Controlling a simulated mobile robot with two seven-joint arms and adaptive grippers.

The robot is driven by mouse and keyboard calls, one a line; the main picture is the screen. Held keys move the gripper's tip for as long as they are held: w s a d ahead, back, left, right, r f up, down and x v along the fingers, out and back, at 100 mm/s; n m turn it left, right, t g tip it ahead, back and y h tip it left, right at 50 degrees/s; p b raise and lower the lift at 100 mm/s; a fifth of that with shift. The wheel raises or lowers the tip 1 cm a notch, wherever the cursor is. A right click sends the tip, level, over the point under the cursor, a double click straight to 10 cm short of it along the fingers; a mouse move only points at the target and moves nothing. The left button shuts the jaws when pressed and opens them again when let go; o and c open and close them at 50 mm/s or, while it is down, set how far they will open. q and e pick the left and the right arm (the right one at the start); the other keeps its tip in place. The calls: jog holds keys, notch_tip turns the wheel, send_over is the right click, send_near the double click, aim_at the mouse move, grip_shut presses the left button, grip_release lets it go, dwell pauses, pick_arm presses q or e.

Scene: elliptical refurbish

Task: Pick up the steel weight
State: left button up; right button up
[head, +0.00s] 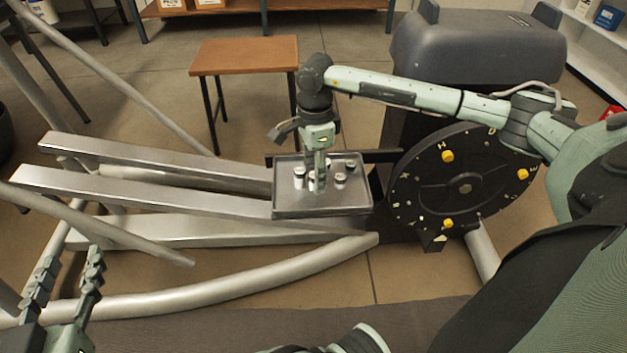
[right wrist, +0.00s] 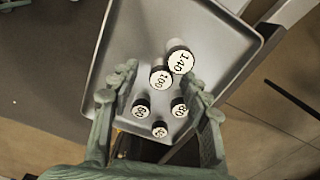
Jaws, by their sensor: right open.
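A grey tray (head: 325,212) holds several short cylinders with white, numbered tops. One weight (head: 299,177) stands at its left and another (head: 340,181) right of my gripper. In the right wrist view the tops seem to read 140 (right wrist: 181,60), 100 (right wrist: 160,77), 80 (right wrist: 179,108) and 60 (right wrist: 141,108), with a smaller one (right wrist: 160,129) nearest me. I cannot tell which is the steel weight. My right gripper (head: 319,176) points down over the tray, open, its fingers either side of the cluster. My left gripper (head: 66,268) is open and empty at lower left.
Silver rails (head: 150,195) of an elliptical machine run left of the tray. A black disc with yellow knobs (head: 465,187) stands right of it. A brown stool (head: 245,55) is behind, and a curved silver tube (head: 250,279) lies in front.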

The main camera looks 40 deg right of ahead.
jog(key=shift+f, duration=0.45)
grip_shut()
jog(key=shift+r, duration=0.15)
